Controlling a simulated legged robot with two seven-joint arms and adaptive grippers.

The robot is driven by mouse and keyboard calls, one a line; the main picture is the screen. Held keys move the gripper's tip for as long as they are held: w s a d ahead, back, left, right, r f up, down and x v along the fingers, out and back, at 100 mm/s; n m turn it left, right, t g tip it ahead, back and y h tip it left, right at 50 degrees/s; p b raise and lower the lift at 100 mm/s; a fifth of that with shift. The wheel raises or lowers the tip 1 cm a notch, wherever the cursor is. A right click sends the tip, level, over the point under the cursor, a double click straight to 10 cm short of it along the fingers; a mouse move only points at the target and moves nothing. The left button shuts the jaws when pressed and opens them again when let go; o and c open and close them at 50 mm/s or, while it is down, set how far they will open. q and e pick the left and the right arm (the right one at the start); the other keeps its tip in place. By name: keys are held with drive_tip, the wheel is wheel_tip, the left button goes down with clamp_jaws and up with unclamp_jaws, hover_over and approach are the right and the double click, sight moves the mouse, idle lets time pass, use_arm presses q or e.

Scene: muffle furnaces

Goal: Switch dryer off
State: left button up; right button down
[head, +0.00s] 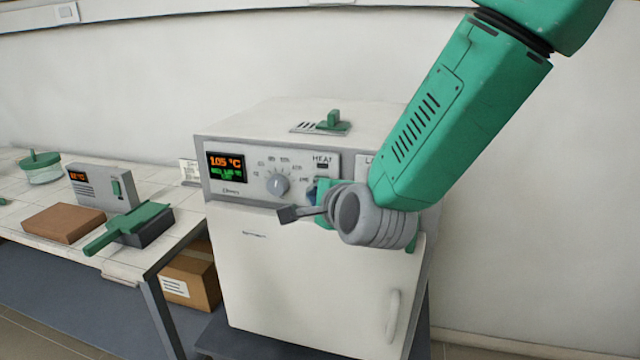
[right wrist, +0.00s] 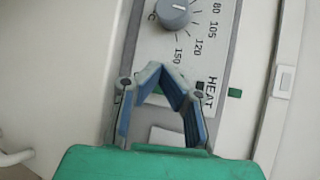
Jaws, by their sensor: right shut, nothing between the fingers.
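The dryer (head: 320,270) is a white cabinet with a grey control panel across its upper front. Its display (head: 227,167) reads 105 °C in orange, with smaller green text below. The round temperature dial (head: 277,184) sits mid-panel and also shows in the right wrist view (right wrist: 174,11). The HEAT label (right wrist: 209,91) is beside my right gripper (right wrist: 163,72). That gripper (head: 305,206) is shut and empty in front of the panel's right part; contact cannot be told. The switch under HEAT is largely hidden by the fingers. My left gripper is out of view.
A green-handled object (head: 335,122) lies on the dryer's top. The bench (head: 22,170) at left carries a small device with a display (head: 100,187), a brown block (head: 63,223) and a green-topped block (head: 130,230). A cardboard box (head: 190,278) stands below.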

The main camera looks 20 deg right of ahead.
drive_tip(key=s+a, duration=0.2)
drive_tip(key=s, duration=0.1)
drive_tip(key=shift+f, duration=0.2)
idle(0.3)
drive_tip(key=s+d+f+n+g, duration=0.2)
drive_tip(key=s+f+n, duration=0.15)
drive_tip(key=f, duration=0.45)
drive_tip(key=s+d+f+n+g+b, duration=0.1)
drive_tip(key=s+f+n+g, duration=0.2)
drive_tip(key=f, duration=0.4)
drive_tip(key=s+d+f+n+g, duration=0.1)
drive_tip(key=s+d+f+n, duration=0.2)
drive_tip(key=f, duration=0.5)
drive_tip(key=s+d+f+n+g, duration=0.2)
drive_tip(key=s+f, duration=0.3)
drive_tip(key=s, duration=0.3)
drive_tip(key=s+d+f+n+g, duration=0.2)
drive_tip(key=s+f+n, duration=0.3)
drive_tip(key=s, duration=0.4)
drive_tip(key=s+d+f+n+g+h+b, duration=0.1)
drive_tip(key=s+d+f+n+g, duration=0.1)
drive_tip(key=s, duration=0.6)
wheel_tip(320, 180, down, 3)
drive_tip(key=shift+s+d+f+n+g, duration=0.2)
drive_tip(key=shift+d+n+g, duration=0.15)
drive_tip(key=shift+n+g, duration=0.6)
